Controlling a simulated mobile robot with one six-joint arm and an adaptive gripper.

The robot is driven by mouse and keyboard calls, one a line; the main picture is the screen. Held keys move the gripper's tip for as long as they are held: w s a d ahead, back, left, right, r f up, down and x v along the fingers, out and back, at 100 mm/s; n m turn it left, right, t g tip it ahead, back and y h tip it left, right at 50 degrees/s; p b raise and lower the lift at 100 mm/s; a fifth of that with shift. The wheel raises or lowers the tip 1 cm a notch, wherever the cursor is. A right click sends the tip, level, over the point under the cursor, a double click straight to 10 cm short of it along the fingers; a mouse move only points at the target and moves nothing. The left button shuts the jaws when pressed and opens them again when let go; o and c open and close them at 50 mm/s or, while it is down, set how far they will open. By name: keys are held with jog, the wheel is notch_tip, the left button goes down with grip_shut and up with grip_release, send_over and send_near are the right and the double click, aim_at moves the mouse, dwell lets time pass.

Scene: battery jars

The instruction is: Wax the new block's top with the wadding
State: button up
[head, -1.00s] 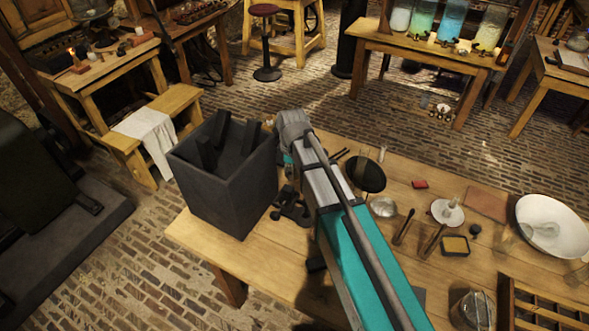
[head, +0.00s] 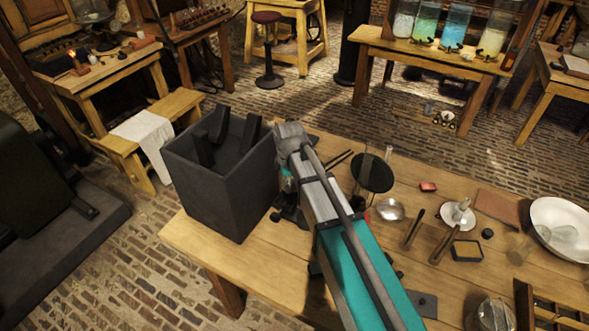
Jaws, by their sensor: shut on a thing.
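My arm reaches from the bottom edge over the wooden table (head: 262,262) and bends down beside a tall dark box. My gripper (head: 290,214) is low over the table just right of that box, dark and partly hidden by the arm. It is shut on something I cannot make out. I cannot pick out the wadding with certainty. A small black square tin (head: 466,250) lies right of the arm, and its inside looks dark brown. Which piece is the new block is not clear.
The tall dark box (head: 222,190) holds several dark slabs. Right of the arm are a black disc (head: 372,172), a metal bowl (head: 390,209), a red piece (head: 428,187), a white saucer (head: 458,222) and a large white bowl (head: 562,228). The table's front left is bare.

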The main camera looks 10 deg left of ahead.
jog(key=shift+w+a, duration=0.2)
jog(key=shift+a, duration=0.35)
jog(key=shift+w+a, duration=0.15)
jog(key=shift+a, duration=0.35)
jog(key=shift+s+d, duration=0.3)
jog(key=shift+d, duration=0.55)
jog(key=shift+s+d, duration=0.25)
jog(key=shift+d, duration=0.55)
jog(key=shift+s+d+r, duration=0.1)
jog(key=shift+d+r, duration=0.15)
notch_tip(320, 180, up, 7)
jog(key=p, duration=0.7)
jog(key=shift+a, duration=0.15)
jog(key=shift+f, duration=0.25)
jog(key=shift+f+b, duration=2.8)
jog(key=shift+f+b, duration=1)
jog(key=shift+w+a, duration=0.15)
jog(key=shift+w, duration=0.1)
